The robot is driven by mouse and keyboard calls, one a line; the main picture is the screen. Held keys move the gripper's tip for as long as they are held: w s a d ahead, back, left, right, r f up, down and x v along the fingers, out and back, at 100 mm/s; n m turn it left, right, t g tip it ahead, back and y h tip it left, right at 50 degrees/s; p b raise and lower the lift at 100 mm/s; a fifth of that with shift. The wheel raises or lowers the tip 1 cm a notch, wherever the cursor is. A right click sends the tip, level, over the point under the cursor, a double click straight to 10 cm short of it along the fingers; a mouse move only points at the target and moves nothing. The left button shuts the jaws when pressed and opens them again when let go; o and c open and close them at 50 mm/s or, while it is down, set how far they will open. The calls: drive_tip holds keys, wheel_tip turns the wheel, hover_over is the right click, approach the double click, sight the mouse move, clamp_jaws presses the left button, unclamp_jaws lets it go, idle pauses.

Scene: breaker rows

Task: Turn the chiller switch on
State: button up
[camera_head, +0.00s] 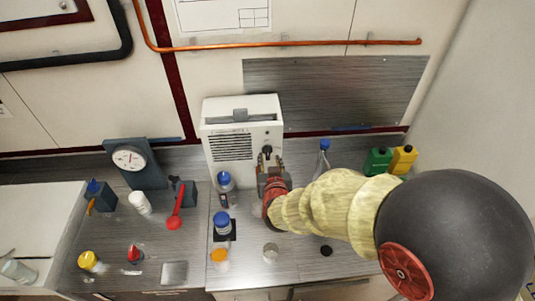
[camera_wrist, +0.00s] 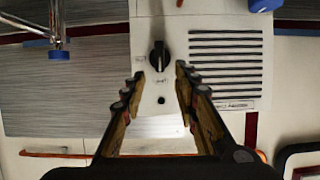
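The chiller (camera_head: 232,138) is a white box with a slatted vent, standing against the back wall in the head view. Its switch is a black rotary knob (camera_wrist: 159,55) on the white front panel, with its grip ridge roughly vertical in the wrist view. Small labels near the knob are too small to read. My gripper (camera_wrist: 161,72) is open, with one finger on each side of the knob's near side and gaps to it. In the head view my gripper (camera_head: 270,168) is in front of the chiller's right side, partly covered by my arm.
A red spoon-like item (camera_head: 176,212) and a dial gauge (camera_head: 128,158) are farther left. Green (camera_head: 378,160) and yellow bottles (camera_head: 403,158) stand at right.

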sight(268, 153)
drive_tip(key=x, duration=0.6)
drive_tip(key=shift+w+f, duration=0.15)
drive_tip(key=shift+f, duration=0.05)
drive_tip(key=shift+c, duration=1)
clamp_jaws()
